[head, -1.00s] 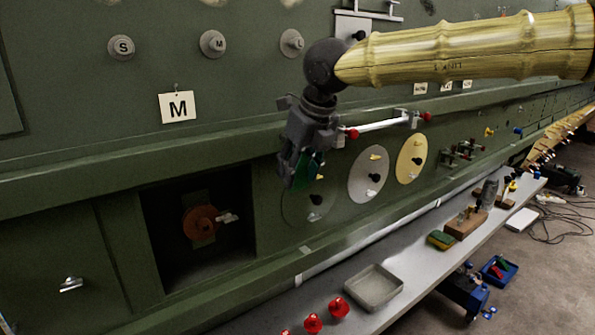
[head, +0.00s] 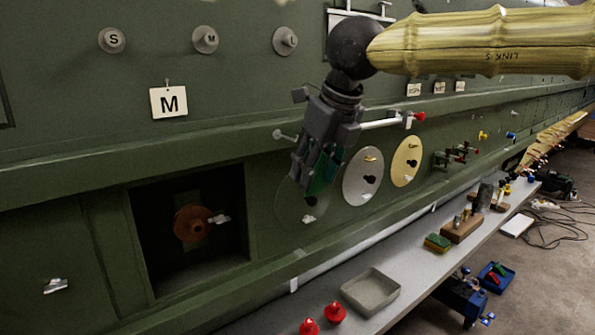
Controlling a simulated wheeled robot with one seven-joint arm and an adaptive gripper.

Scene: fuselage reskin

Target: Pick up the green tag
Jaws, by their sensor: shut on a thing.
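My gripper (head: 312,178) hangs down in front of the green fuselage panel, in the middle of the head view. It is shut on a green piece (head: 325,170), which looks like the green tag. The tag shows as a dark green patch between the fingers, and the rest of it is hidden by them. Behind the gripper is a dark green disc (head: 292,207) on the panel, partly covered. I cannot tell whether the tag is clear of the disc.
A silver disc (head: 362,183) and a yellow disc (head: 406,161) with knobs are to the right. A white bar (head: 381,124) runs close beside the gripper. An open recess (head: 180,262) is at left. A grey tray (head: 345,293) and red pieces (head: 335,312) stand on the ledge below.

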